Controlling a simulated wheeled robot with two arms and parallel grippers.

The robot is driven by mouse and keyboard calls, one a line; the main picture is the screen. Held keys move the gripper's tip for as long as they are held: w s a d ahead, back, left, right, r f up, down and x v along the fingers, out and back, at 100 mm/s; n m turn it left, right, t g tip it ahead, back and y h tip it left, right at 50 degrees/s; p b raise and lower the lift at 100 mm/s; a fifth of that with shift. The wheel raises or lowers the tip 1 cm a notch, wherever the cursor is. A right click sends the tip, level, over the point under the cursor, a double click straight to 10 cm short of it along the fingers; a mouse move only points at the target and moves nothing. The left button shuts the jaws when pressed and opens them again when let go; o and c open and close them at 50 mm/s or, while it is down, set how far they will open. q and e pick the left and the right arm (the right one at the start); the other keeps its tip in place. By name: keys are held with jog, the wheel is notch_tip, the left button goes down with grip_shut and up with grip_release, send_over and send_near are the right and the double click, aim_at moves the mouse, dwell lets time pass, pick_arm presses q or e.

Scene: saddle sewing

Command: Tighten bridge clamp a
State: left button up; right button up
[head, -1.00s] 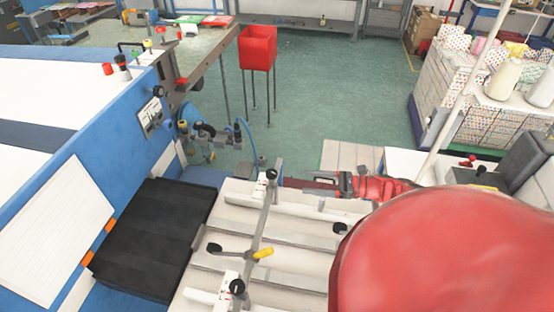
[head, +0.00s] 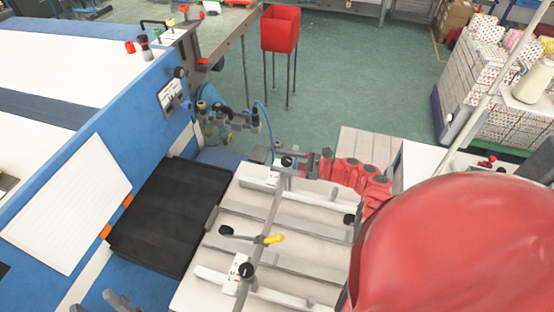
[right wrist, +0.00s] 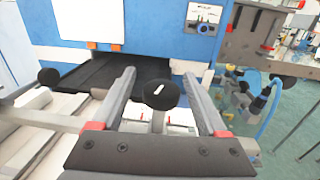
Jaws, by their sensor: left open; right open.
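A grey bridge bar (head: 271,217) lies across the pale slatted table, with a black-knobbed clamp at each end. The far clamp's black knob (head: 287,162) sits over a white block with red marks; the near clamp's knob (head: 246,270) is similar. I cannot tell which is labelled a. My right gripper (head: 298,164) is open beside the far knob. In the right wrist view a black knob (right wrist: 160,95) stands between its spread fingers, with a gap on both sides. My left gripper (head: 100,303) is open and empty at the lower left edge of the head view.
A black pad (head: 165,220) lies between the table and the blue machine (head: 160,130). Hoses and fittings (head: 228,117) hang beyond the far end. A red bin (head: 280,29) stands on the floor behind.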

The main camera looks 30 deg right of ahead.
jog(key=shift+w+a, duration=0.4)
jog(key=shift+w, duration=0.25)
grip_shut()
